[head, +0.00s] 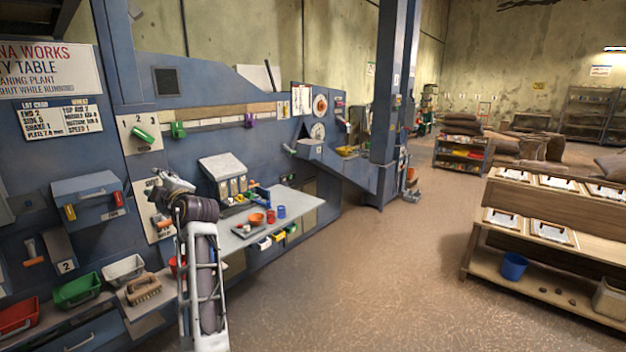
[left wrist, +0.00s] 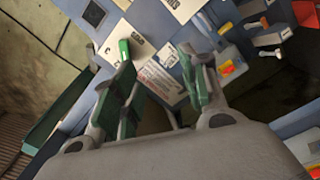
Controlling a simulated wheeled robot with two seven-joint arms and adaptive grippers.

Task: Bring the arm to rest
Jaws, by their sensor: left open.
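My left arm (head: 205,275) rises from the bottom of the head view, its upper end bent toward the blue machine wall (head: 75,150). My left gripper (head: 158,203) is small and partly hidden there, in front of a pale panel on that wall. In the left wrist view both green-padded fingers show, spread apart with nothing between them, so the left gripper (left wrist: 163,88) is open and empty. Behind the fingers are a white printed label (left wrist: 160,82) and a green handle (left wrist: 124,50). I cannot tell any contact with the wall. My right gripper is not in view.
A grey work shelf (head: 300,210) with cups and small bins lies right of the arm. Green (head: 77,290) and white (head: 124,269) bins and a brush (head: 143,289) stand to its left. A wooden rack (head: 560,225) is at right. The floor between is clear.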

